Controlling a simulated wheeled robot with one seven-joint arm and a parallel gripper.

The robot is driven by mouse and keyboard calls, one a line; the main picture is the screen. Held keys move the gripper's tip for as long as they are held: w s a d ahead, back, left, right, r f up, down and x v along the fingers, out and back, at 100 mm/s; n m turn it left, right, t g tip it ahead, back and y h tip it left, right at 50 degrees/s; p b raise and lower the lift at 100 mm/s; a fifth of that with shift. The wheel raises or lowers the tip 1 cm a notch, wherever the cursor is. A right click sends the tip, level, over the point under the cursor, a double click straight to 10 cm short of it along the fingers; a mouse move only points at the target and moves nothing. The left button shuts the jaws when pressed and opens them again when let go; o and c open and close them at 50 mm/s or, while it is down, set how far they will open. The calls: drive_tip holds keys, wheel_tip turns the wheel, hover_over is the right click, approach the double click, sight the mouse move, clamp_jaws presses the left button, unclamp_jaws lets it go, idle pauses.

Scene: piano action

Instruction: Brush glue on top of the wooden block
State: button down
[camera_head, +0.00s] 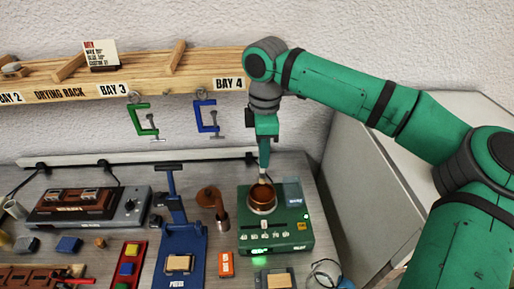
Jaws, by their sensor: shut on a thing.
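My gripper (264,166) points straight down above the copper-coloured glue pot (262,203). It is shut on a slim, light-coloured brush (262,179), whose lower end is in or just over the pot's mouth; I cannot tell whether it touches the glue. The pot sits on a green heater unit (286,240) with a green light. A pale wooden block (180,263) lies on the base of the blue press, left of and nearer than the pot. Another pale wooden piece (276,280) lies in a dark holder at the bottom edge, partly cut off.
The blue press (190,243) has an upright lever. A drying rack (150,80) with bays and hanging green (144,120) and blue (206,115) clamps runs along the wall. An orange box (226,264) and a glass jar (325,273) stand near the heater.

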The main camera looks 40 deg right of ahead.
sight(263, 172)
drive_tip(key=shift+f, duration=3)
drive_tip(key=shift+f, duration=0.55)
drive_tip(key=shift+r, duration=3.45)
